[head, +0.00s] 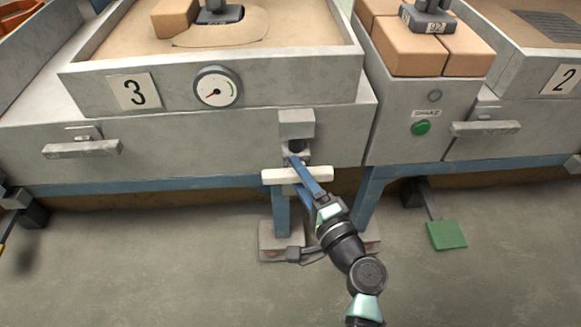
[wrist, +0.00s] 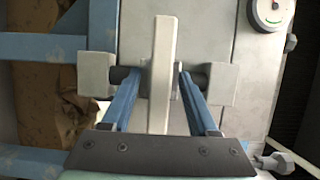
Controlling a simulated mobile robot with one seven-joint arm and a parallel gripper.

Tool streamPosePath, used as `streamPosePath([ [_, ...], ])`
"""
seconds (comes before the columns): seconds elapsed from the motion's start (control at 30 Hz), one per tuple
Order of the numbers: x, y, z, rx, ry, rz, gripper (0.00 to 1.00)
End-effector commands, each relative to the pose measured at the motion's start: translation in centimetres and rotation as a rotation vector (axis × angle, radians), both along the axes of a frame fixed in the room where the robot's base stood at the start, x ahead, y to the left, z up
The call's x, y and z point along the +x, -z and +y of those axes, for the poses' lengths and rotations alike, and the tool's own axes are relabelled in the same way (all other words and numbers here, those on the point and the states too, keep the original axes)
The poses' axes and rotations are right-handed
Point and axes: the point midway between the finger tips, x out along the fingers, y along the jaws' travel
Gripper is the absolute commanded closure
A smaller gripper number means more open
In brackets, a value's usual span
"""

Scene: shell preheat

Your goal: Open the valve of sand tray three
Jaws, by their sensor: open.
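Sand tray three (head: 250,82) bears a plate with the number 3 (head: 135,91) and a round gauge (head: 217,87). Below its front, near the right corner, is a grey valve block (head: 296,124) with a pale bar handle (head: 280,176) lying level. My gripper (head: 297,171) is at this handle, one blue finger above and one below it. In the wrist view the handle (wrist: 161,50) runs between the open fingers of my gripper (wrist: 165,72), with a gap on each side. It stands across a dark stem between grey blocks (wrist: 97,74).
A similar bar (head: 82,149) is on the front at left, and another (head: 485,128) is under tray two. A green button (head: 421,128) is right of tray three. A green pedal (head: 446,235) is on the floor. A blue frame leg (head: 281,212) stands behind my gripper.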

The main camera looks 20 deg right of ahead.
Motion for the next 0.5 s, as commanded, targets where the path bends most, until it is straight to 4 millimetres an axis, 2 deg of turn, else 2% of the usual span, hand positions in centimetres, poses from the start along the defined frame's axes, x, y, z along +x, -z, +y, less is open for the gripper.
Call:
streamPosePath([
  [0.03, 1.0, 0.1, 0.1, 0.0, -0.002, -0.002, 0.4],
  [0.2, 2.9, 0.1, 0.3, 0.0, -0.001, -0.001, 0.4],
  [0.5, 3.6, 0.0, 0.4, 0.0, 0.0, 0.0, 0.4],
])
